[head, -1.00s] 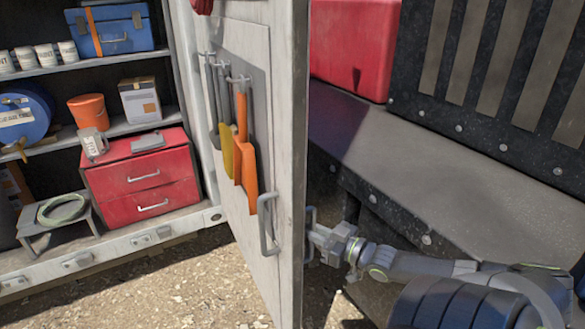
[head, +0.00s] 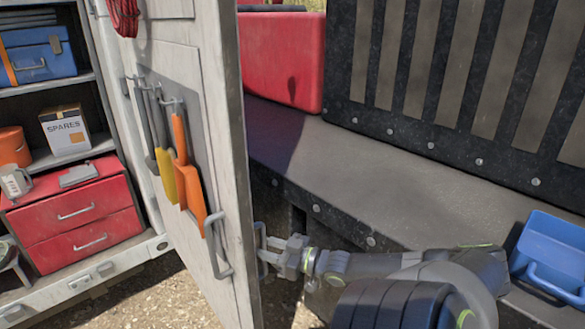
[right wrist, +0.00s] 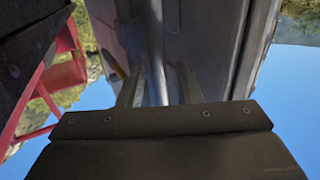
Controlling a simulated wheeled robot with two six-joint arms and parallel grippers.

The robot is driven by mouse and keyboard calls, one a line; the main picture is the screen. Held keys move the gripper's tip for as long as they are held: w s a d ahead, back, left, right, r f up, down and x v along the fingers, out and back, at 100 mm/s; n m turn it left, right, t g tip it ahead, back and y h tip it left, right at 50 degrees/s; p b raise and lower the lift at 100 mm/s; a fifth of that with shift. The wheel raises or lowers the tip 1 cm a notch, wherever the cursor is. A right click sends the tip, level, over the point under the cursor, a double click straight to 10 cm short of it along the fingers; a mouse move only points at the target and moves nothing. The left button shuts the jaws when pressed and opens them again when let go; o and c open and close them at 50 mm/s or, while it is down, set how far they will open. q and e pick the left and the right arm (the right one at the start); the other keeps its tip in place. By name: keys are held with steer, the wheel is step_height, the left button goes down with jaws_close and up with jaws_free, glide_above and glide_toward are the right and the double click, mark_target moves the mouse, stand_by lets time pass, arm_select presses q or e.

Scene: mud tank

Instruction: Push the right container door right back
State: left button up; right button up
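The container door (head: 215,90) stands open, its inner face with hanging tools turned to me and its free edge near the middle of the head view. A grey handle (head: 217,247) is on the inner face. Another handle (head: 262,250) is on the outer side, by the free edge. My right gripper (head: 275,255) is at this outer handle. In the right wrist view its two fingers (right wrist: 158,88) stand apart, with a grey bar (right wrist: 157,45) between them and a gap on the bar's right. My left gripper is out of view.
The container's shelves and red drawers (head: 75,215) are at the left. Behind the door runs a dark metal ledge (head: 390,165) with a red box (head: 283,60). A blue tray (head: 550,255) is at the right. Gravel ground (head: 165,295) shows below the door.

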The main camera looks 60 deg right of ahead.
steer(key=s+d+p, duration=0.2)
steer(key=s+p, duration=0.3)
steer(key=s, duration=1.1)
steer(key=shift+s, duration=0.35)
